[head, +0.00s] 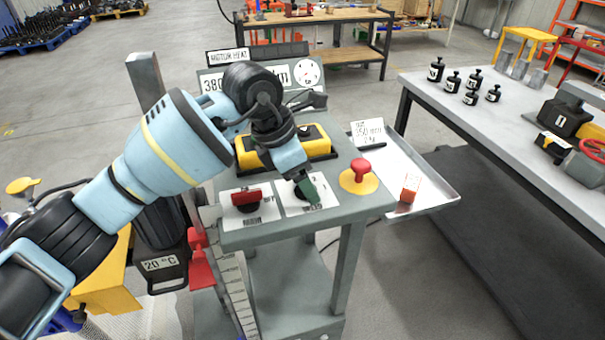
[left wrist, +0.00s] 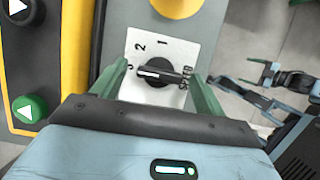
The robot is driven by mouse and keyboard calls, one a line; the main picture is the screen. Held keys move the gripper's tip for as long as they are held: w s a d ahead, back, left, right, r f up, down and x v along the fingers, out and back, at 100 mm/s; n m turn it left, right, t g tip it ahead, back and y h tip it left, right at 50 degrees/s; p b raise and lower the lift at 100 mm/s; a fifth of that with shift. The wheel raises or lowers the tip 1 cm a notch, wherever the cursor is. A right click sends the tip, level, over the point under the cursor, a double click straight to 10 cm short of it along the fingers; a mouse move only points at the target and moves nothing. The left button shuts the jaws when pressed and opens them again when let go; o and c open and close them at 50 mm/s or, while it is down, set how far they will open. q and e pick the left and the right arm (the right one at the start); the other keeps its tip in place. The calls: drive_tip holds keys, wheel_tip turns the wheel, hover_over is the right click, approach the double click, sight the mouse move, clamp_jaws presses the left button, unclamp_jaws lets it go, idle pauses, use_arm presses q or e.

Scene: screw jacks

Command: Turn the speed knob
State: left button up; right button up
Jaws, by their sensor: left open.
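The speed knob (left wrist: 158,73) is black with a white pointer line, on a white plate (left wrist: 143,42) marked 1 and 2 and with lettering on the right. The pointer line lies on the left side of the knob. My left gripper (left wrist: 160,82) is open, with one green finger on each side of the knob and nothing gripped. Gaps show between fingers and knob in the left wrist view. In the head view the left gripper (head: 307,190) reaches down over the same plate (head: 322,206), largely hiding the knob. I cannot make out my right gripper.
A red knob (head: 246,197) on another white plate is to the left of the gripper. A red mushroom button (head: 361,168) on a yellow disc is to the right. A yellow button box (head: 322,150) lies behind. A tray (head: 433,198) extends at the right.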

use_arm(q)
drive_tip(key=shift+c, duration=0.4)
use_arm(e)
drive_tip(key=shift+s, duration=0.15)
use_arm(q)
drive_tip(key=c, duration=0.9)
use_arm(e)
drive_tip(key=shift+s+f, duration=0.1)
drive_tip(key=shift+s, duration=0.15)
